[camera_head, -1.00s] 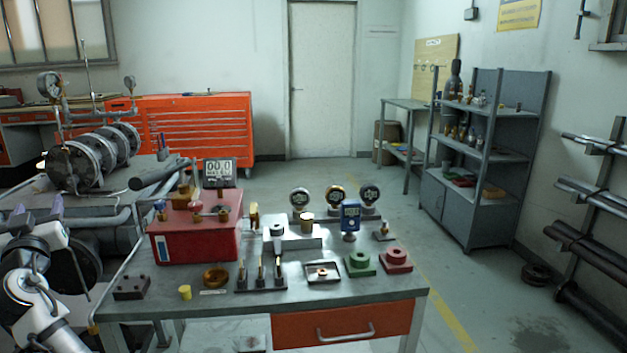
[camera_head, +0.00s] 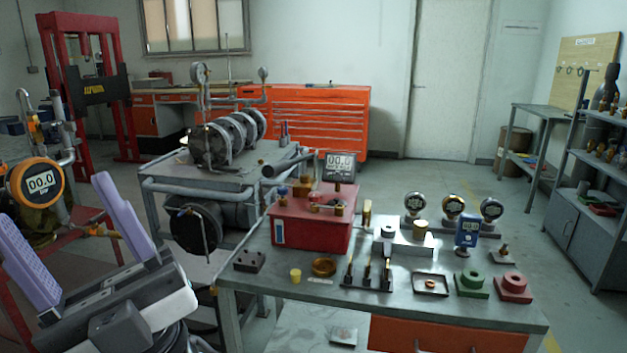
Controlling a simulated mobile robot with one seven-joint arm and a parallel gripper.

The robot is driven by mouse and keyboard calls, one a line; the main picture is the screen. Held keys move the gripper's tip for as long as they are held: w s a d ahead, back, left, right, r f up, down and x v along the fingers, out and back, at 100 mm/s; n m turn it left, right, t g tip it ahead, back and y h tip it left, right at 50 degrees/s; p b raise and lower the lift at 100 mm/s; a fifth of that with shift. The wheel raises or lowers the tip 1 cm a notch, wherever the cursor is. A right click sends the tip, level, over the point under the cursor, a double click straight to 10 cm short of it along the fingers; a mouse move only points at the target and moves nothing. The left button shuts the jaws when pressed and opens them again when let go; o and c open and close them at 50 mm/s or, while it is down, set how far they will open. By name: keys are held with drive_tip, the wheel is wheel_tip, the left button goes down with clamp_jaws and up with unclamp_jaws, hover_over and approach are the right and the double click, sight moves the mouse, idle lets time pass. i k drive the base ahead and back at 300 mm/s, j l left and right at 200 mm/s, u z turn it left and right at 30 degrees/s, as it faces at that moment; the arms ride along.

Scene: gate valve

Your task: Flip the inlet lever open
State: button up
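My gripper (camera_head: 54,199) is in the lower left of the head view, its two purple fingers spread wide apart with nothing between them. Behind the fingers at the left edge stands a pipe assembly with a round orange digital gauge (camera_head: 38,184) reading 00.0. An orange part (camera_head: 37,130) sits on the pipe above the gauge, and a small brass fitting (camera_head: 97,230) shows between the fingers. I cannot tell which part is the inlet lever. The fingers hide some of the lower pipework.
A metal workbench (camera_head: 335,312) at centre right carries a red box (camera_head: 308,232), gauges and small fittings. A grey pump stand (camera_head: 170,172) with a flanged pipe assembly is behind. A red press frame (camera_head: 70,140) stands at the back left. Open floor lies at the right.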

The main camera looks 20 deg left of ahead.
sight(94, 219)
drive_tip(key=u, duration=0.45)
drive_tip(key=i+j+u, duration=0.1)
drive_tip(key=u, duration=0.85)
drive_tip(key=i+u, duration=0.1)
drive_tip(key=u, duration=0.35)
drive_tip(key=i, duration=0.2)
drive_tip(key=u, duration=0.05)
